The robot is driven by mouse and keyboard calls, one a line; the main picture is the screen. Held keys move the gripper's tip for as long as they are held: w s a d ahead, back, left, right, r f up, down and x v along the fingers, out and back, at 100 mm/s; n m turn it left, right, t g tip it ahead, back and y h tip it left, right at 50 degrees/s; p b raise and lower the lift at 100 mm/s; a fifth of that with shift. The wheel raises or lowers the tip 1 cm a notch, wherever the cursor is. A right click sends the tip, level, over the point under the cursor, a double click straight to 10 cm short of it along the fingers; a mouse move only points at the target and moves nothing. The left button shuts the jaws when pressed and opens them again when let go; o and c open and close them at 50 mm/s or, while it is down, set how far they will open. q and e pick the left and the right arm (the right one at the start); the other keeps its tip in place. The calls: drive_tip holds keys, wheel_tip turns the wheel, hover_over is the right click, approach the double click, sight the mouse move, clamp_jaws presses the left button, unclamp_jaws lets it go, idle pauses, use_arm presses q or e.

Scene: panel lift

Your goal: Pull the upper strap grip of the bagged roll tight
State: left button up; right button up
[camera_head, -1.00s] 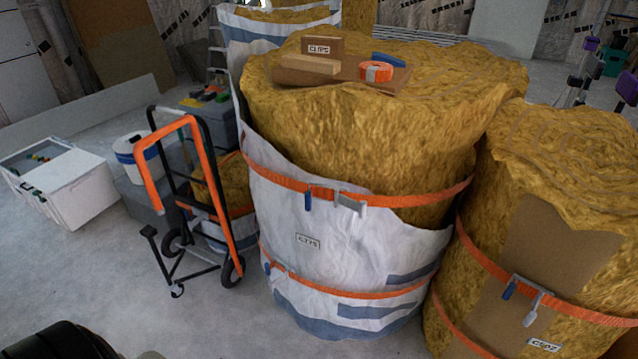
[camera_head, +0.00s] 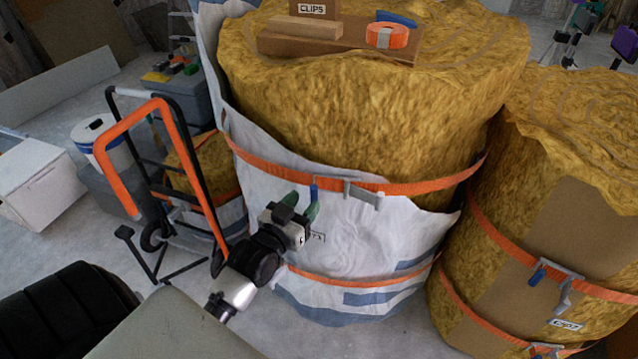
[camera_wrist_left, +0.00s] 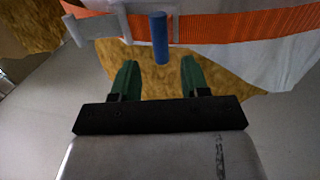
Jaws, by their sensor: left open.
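The bagged roll (camera_head: 345,245) is a large yellow roll in a white bag, standing upright, with an upper and a lower orange strap. The upper strap (camera_head: 420,188) carries a grey metal buckle (camera_head: 362,193) and a blue strap grip (camera_head: 314,190). In the left wrist view the blue grip (camera_wrist_left: 159,38) hangs in front of the orange strap (camera_wrist_left: 235,24), beside the grey buckle (camera_wrist_left: 100,26). My left gripper (camera_head: 301,205) is open, its green fingers (camera_wrist_left: 160,80) pointing at the grip. The grip's lower end shows between the finger lines, just beyond the tips. My right gripper is out of view.
An orange and black hand truck (camera_head: 165,150) stands close left of my left arm. Another strapped roll (camera_head: 560,200) stands to the right. A board with a box marked CLIPS (camera_head: 313,9) and an orange tape roll (camera_head: 387,36) lies on the bagged roll.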

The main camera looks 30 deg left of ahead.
sight(312, 194)
use_arm(q)
drive_tip(key=w, duration=0.7)
drive_tip(key=shift+a, duration=0.2)
clamp_jaws()
